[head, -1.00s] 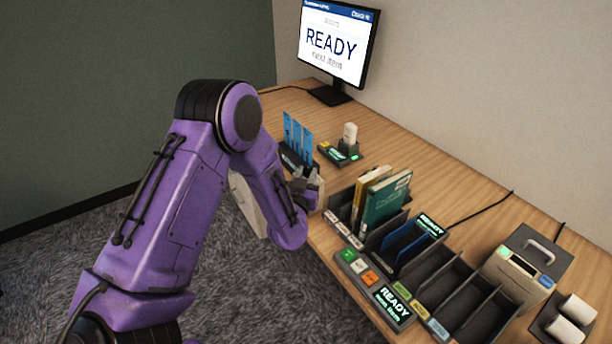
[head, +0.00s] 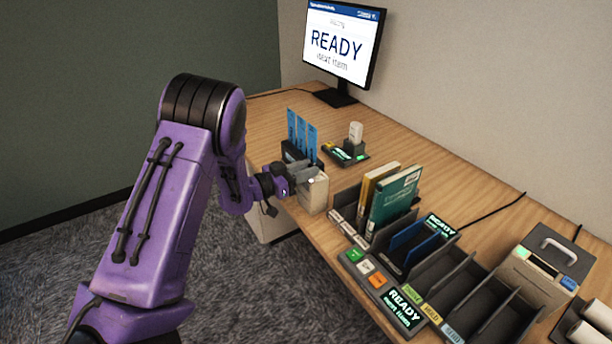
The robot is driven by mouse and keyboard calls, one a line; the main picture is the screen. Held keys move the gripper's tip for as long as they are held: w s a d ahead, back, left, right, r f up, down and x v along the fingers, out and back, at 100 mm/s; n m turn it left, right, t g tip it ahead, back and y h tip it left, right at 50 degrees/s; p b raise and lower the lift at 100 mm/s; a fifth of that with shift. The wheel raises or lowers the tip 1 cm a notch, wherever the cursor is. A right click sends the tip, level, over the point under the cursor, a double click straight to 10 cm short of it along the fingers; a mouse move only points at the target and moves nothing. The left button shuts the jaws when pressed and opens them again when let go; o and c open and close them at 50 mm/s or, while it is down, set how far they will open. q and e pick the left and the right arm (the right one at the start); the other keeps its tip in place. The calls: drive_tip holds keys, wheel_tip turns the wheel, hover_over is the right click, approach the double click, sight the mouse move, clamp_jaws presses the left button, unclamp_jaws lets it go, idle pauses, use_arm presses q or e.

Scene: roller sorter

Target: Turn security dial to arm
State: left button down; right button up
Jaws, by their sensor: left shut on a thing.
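A small cream box (head: 314,194) stands at the near edge of the desk, left of the book slots. My left gripper (head: 306,174) reaches in from the left and is at the top of this box. Its fingers are shut on a small part there, which I take to be the security dial. The fingers hide most of it, so its pointing direction and any markings cannot be read. My right gripper is not in view.
A dark holder with blue cards (head: 301,137) stands just behind the gripper. A scanner in its cradle (head: 355,138) is behind the box. Books (head: 393,197) stand in slots to the right, with a button panel (head: 378,282) in front. A monitor (head: 341,43) reads READY.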

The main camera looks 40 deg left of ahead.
use_arm(q)
drive_tip(key=shift+w+a+m+g+h+b, duration=0.1)
drive_tip(key=shift+a+m+g+h+b, duration=0.1)
drive_tip(key=shift+m+g+h+b, duration=0.55)
drive_tip(key=shift+h, duration=0.55)
drive_tip(key=c, duration=0.9)
unclamp_jaws()
drive_tip(key=shift+o, duration=0.2)
drive_tip(key=b+v, duration=0.1)
drive_tip(key=v, duration=0.9)
drive_tip(key=shift+a, duration=0.15)
